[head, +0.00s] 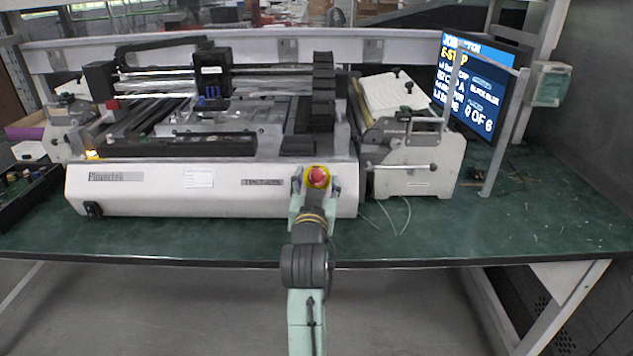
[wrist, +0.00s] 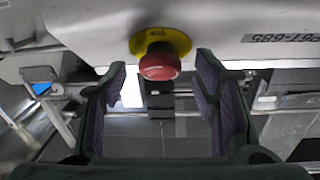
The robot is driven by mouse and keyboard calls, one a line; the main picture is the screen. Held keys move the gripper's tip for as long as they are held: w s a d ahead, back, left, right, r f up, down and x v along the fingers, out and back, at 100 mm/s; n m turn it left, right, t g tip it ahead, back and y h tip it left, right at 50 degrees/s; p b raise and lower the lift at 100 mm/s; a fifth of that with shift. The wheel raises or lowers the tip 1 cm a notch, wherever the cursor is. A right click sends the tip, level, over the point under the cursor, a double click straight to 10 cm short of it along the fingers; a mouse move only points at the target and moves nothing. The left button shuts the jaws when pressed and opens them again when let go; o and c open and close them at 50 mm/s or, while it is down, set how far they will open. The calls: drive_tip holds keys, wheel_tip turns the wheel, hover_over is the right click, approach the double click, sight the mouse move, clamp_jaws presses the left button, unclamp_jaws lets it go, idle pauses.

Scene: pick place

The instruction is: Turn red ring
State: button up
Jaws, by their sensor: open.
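A red mushroom-shaped knob (head: 318,174) stands out from a yellow disc (head: 308,183) on the front face of the white machine. In the wrist view the red knob (wrist: 160,66) is at the upper middle, with the yellow disc (wrist: 175,38) behind it. No separate red ring shows. My gripper (head: 316,186) is open in front of the machine, with one finger on each side of the knob. In the wrist view gaps show between the knob and both fingers of my gripper (wrist: 160,68). I cannot tell the depth of the fingertips exactly.
The long white machine (head: 130,200) stands on a green table (head: 440,235). A smaller white unit (head: 425,165) with a lever is right of it. A monitor (head: 480,90) stands at the right. A black tray (head: 25,205) is at the left. The table's right side is mostly clear.

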drive_tip(key=shift+c, duration=0.5)
drive_tip(key=c, duration=1.1)
